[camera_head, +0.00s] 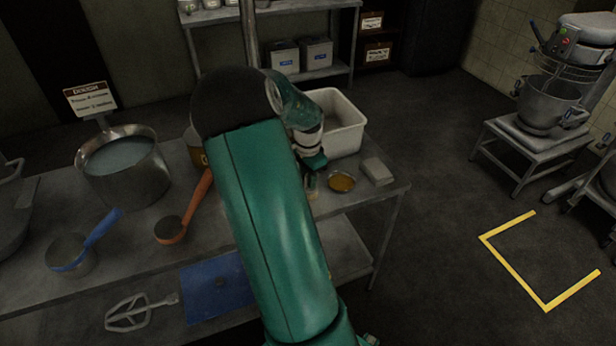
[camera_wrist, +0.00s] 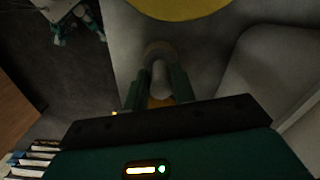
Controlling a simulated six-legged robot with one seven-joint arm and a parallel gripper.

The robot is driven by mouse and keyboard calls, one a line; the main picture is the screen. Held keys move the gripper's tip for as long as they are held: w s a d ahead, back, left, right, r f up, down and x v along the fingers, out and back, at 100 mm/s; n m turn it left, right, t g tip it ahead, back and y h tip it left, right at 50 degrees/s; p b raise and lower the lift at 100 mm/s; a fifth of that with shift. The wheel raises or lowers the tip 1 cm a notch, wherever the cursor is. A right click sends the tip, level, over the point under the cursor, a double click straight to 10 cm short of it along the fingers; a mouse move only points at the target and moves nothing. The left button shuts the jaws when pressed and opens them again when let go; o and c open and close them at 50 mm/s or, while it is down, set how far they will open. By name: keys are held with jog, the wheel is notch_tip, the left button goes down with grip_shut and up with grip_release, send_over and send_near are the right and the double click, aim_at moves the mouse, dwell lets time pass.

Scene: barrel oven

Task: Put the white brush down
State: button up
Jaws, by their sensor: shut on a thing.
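My gripper (camera_wrist: 158,88) shows in the wrist view with its two green fingers shut on the white brush (camera_wrist: 160,78). The brush's pale handle is between the fingers, and a tan end shows just beyond them. In the head view my gripper (camera_head: 313,166) is over the right part of the steel table (camera_head: 352,207), with a pale bit of the brush (camera_head: 311,187) below it. I cannot tell whether the brush touches the tabletop. My own arm hides part of the table.
A small bowl of amber liquid (camera_head: 341,181) is just right of the brush, with a pale block (camera_head: 377,171) beyond it. A white bin (camera_head: 345,125) stands behind. An orange ladle (camera_head: 172,230), blue ladle (camera_head: 72,254) and steel pot (camera_head: 122,165) are at the left.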

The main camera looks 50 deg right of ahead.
jog(key=shift+f, duration=0.15)
jog(key=o, duration=0.9)
notch_tip(320, 180, up, 12)
jog(key=shift+r, duration=0.2)
jog(key=w+a+r+n+t, duration=0.1)
jog(key=a+r+n, duration=0.25)
jog(key=a, duration=0.45)
jog(key=a+r+n+t+y, duration=0.15)
jog(key=a+n, duration=0.25)
jog(key=a, duration=0.5)
jog(key=w+a+r+n+t+h, duration=0.1)
jog(key=a+r+n, duration=0.3)
jog(key=a, duration=0.4)
jog(key=s+a+n, duration=0.3)
jog(key=a, duration=0.2)
jog(key=s+a+r+n+t, duration=0.1)
jog(key=s+a+n, duration=0.2)
jog(key=a, duration=0.2)
jog(key=s+a+n+t, duration=0.1)
jog(key=s+a+n, duration=0.2)
jog(key=a, duration=0.3)
jog(key=shift+s+r+n, duration=0.25)
jog(key=shift+s+n, duration=0.1)
